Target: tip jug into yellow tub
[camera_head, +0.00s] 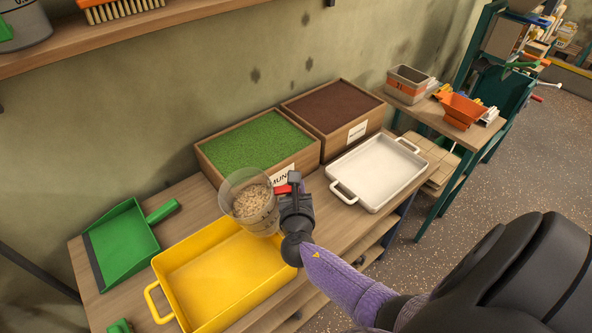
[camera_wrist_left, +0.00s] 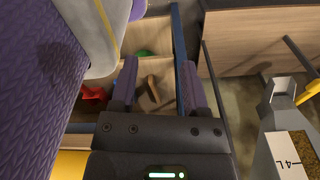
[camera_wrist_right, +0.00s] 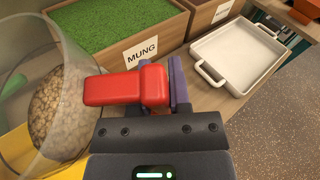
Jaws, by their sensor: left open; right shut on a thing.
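A clear jug (camera_head: 249,200) with tan grains or beans inside is held above the right part of the yellow tub (camera_head: 163,301). The jug looks somewhat tilted, with its grains still inside. My right gripper (camera_head: 291,184) is shut on the jug's red handle (camera_wrist_right: 128,88). The jug also shows at the left of the right wrist view (camera_wrist_right: 48,100). The yellow tub is a shallow tray with side handles, and I see no grains on its visible floor. My left gripper (camera_wrist_left: 162,88) is open and empty in the left wrist view, outside the head view.
Behind the tub stand a wooden box of green beans (camera_head: 258,145) labelled MUNG and a box of dark beans (camera_head: 333,107). A white tray (camera_head: 377,171) is at right. A green dustpan (camera_head: 120,244) lies at left.

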